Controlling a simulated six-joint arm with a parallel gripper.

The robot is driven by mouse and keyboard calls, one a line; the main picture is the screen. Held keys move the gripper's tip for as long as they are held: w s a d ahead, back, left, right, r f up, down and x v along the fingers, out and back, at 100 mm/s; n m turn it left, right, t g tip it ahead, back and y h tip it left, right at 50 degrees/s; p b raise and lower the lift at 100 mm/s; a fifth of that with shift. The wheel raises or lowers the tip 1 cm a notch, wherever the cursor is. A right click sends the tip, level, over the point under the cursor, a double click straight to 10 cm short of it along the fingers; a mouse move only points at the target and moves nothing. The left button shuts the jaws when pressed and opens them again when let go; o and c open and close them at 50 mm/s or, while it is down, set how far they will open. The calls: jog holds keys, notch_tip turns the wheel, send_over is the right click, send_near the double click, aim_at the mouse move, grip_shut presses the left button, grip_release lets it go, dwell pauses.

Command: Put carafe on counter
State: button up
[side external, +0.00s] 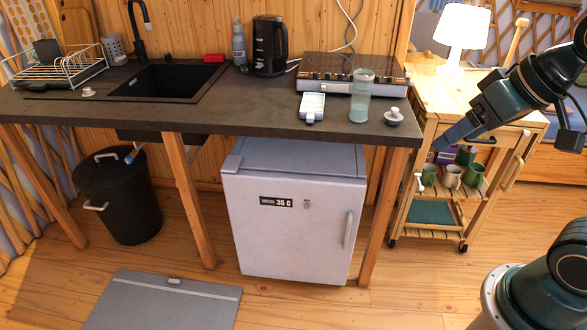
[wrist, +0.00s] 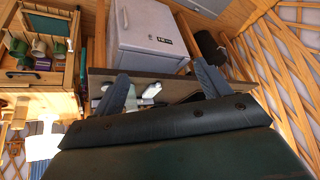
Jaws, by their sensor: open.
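A clear glass carafe (side external: 360,97) with a pale greenish lower part stands upright on the dark counter (side external: 225,115), near its right end and in front of the hob. My gripper (side external: 437,149) is beyond the counter's right end, right of the carafe and lower, in front of the wooden trolley. In the wrist view my gripper (wrist: 159,73) has its two fingers spread apart, with nothing seen held between them. Small pale items (wrist: 148,92) show on the counter between the fingers there; I cannot tell whether the carafe is among them.
A white device (side external: 312,107) and a small knobbed lid (side external: 394,115) flank the carafe. Behind are a hob (side external: 330,68) and black kettle (side external: 269,46). A trolley (side external: 415,222) with cups and a lamp (side external: 462,27) stands right. The front middle counter is clear.

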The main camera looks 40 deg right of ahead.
jog(key=shift+n+g+h, duration=0.3)
jog(key=shift+n, duration=0.4)
jog(key=shift+s+d+f, duration=0.15)
jog(key=shift+s+d, duration=0.05)
jog(key=shift+s, duration=0.9)
jog(key=shift+s+d+f, duration=0.1)
jog(key=shift+s+d, duration=0.05)
jog(key=shift+s, duration=0.95)
